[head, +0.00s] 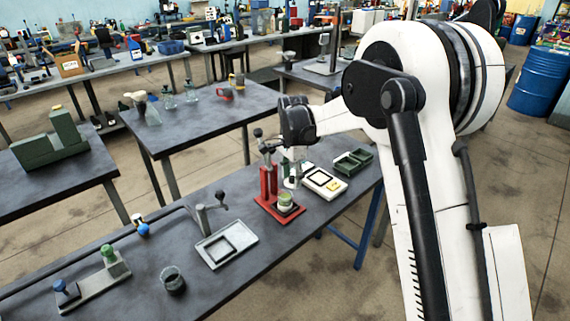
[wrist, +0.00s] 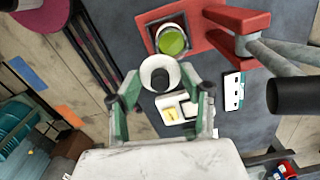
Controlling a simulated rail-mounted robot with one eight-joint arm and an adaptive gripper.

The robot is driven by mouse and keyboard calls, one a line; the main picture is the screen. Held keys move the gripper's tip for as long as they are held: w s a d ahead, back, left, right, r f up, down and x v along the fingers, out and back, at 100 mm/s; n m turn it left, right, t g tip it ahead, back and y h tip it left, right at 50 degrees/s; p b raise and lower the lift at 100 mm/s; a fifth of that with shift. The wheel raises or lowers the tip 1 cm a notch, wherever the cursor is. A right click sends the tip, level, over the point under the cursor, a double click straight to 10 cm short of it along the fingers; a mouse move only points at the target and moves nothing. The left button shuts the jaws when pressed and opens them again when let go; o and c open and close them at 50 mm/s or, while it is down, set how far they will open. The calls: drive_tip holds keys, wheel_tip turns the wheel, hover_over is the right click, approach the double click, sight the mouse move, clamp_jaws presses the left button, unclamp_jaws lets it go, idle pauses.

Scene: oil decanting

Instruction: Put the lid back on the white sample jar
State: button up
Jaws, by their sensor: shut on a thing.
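My gripper (wrist: 162,88) is shut on a white round piece (wrist: 158,73) with a dark round centre, which looks like the lid. The white sample jar appears to be the round container (wrist: 172,40) with a bright green top or filling, standing on the base of the red stand. It also shows in the head view (head: 285,200), pale with a green top. The held piece is beside it in the wrist view; the height between them is hard to tell. In the head view my gripper (head: 291,172) is beside the red stand, and the held piece is not clear there.
The red stand (head: 268,183) has a post close to my gripper. A white tray with a yellow piece (head: 322,181) and a green tray (head: 354,161) lie to the right. A grey tray (head: 226,247) and a dark cup (head: 173,281) stand to the left.

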drive_tip(key=shift+w+a+r+m, duration=0.25)
drive_tip(key=shift+w+a+m, duration=0.1)
drive_tip(key=shift+a, duration=0.25)
drive_tip(key=shift+w+a+r+m, duration=0.25)
drive_tip(key=shift+a+m, duration=0.1)
drive_tip(key=shift+a, duration=0.25)
hover_over(285, 194)
drive_tip(key=shift+f+b, duration=0.4)
drive_tip(key=shift+f, duration=1.8)
drive_tip(key=shift+f+b, duration=0.85)
drive_tip(key=shift+f, duration=0.2)
drive_tip(key=shift+b, duration=0.75)
drive_tip(key=shift+f, duration=0.1)
drive_tip(key=c, duration=0.4)
drive_tip(key=shift+o, duration=0.2)
drive_tip(key=shift+s+d+b, duration=0.1)
drive_tip(key=shift+s+b, duration=0.15)
drive_tip(key=shift+b, duration=0.05)
drive_tip(key=shift+s, duration=0.1)
clamp_jaws()
